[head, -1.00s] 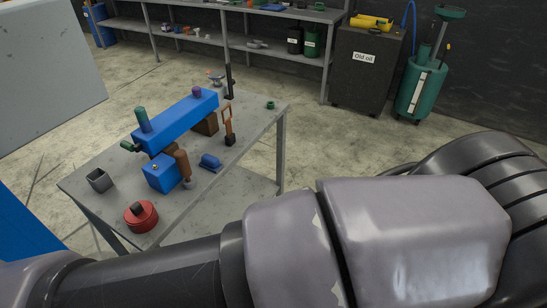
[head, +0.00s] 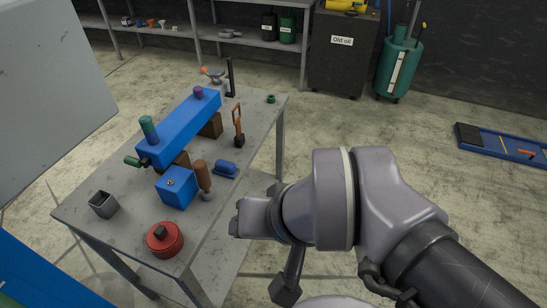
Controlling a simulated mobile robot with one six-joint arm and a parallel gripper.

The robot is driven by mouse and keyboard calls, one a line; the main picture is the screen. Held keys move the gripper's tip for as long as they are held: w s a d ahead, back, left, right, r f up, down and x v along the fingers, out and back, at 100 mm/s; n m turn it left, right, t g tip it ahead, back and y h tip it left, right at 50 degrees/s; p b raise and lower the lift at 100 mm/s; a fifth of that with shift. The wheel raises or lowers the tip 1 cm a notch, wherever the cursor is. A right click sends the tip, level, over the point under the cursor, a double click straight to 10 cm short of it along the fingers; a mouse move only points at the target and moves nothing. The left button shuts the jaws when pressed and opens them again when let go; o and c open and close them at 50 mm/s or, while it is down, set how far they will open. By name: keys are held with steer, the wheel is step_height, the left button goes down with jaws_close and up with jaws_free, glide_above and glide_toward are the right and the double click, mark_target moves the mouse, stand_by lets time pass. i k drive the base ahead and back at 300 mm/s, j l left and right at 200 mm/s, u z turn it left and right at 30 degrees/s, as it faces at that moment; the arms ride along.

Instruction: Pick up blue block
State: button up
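A small blue cube-shaped block (head: 177,187) with a yellowish spot on top sits on the grey work table. A longer blue block (head: 183,126) rests behind it, raised on brown supports (head: 211,126); it carries a green cylinder and a purple knob. I cannot tell which of the two is the task's block. My arm reaches in from the lower right. Its end, with my gripper (head: 240,219), appears right of the table's front edge, apart from both blocks. Its fingers cannot be made out clearly.
The table (head: 135,215) also holds a red round can (head: 165,239), a grey open box (head: 104,204), a brown-handled tool (head: 203,178), a small blue cylinder (head: 226,168) and an orange-handled tool (head: 238,128). An old oil bin (head: 342,60) and green tank (head: 398,66) stand behind.

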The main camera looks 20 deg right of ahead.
mark_target(224, 169)
steer(key=i+l+u, duration=0.15)
steer(key=i, duration=0.3)
steer(key=i+l+u, duration=0.15)
steer(key=i, duration=0.25)
steer(key=l, duration=0.1)
